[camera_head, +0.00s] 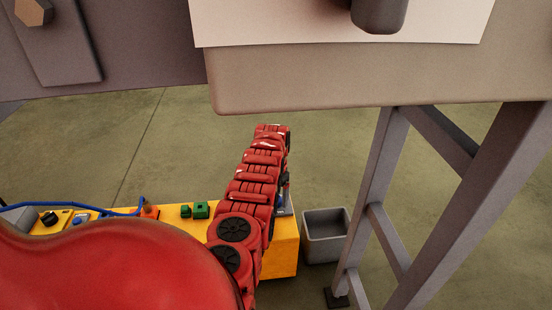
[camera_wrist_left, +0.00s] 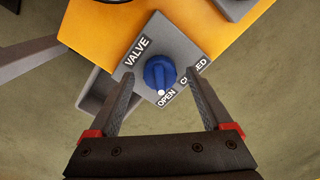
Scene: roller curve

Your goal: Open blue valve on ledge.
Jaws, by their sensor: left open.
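The blue valve knob (camera_wrist_left: 160,72) sits on a grey plate (camera_wrist_left: 182,45) on the yellow ledge (camera_wrist_left: 100,22), in the left wrist view. The plate reads VALVE, OPEN and CLOSED. The knob's white pointer tip is towards the OPEN label. My left gripper (camera_wrist_left: 161,79) is open, one finger on each side of the knob with gaps visible; I cannot tell whether the fingertips reach down beside it. In the head view the yellow ledge (camera_head: 286,252) is partly behind my red arm, which hides the knob. My right gripper is in neither view.
A grey open bin (camera_head: 326,240) stands on the floor right of the ledge. A grey metal frame (camera_head: 372,190) stands farther right. Green blocks (camera_head: 200,210), an orange fixture (camera_head: 149,212) and a blue cable (camera_head: 110,211) are on the ledge. Open floor lies behind.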

